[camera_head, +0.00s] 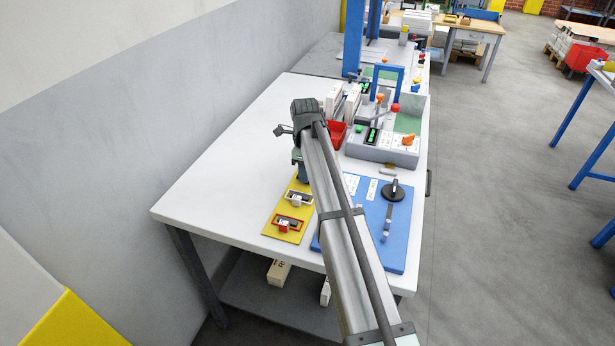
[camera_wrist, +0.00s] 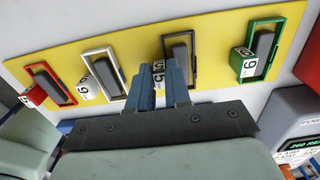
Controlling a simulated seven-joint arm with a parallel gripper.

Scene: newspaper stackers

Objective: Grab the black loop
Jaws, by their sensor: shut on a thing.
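The black loop (camera_wrist: 193,76) is a thin dark rectangular frame around a grey block on the yellow board (camera_wrist: 215,37), in the wrist view. The fingers hide the loop's lower left.
A green loop (camera_wrist: 262,50) lies right of the black one, a white loop (camera_wrist: 104,73) and a red loop (camera_wrist: 50,84) left. A blue board (camera_head: 401,235) lies right of the yellow board. A grey device (camera_head: 383,151) and a red bin (camera_head: 338,135) stand behind. The white table's left side is clear.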

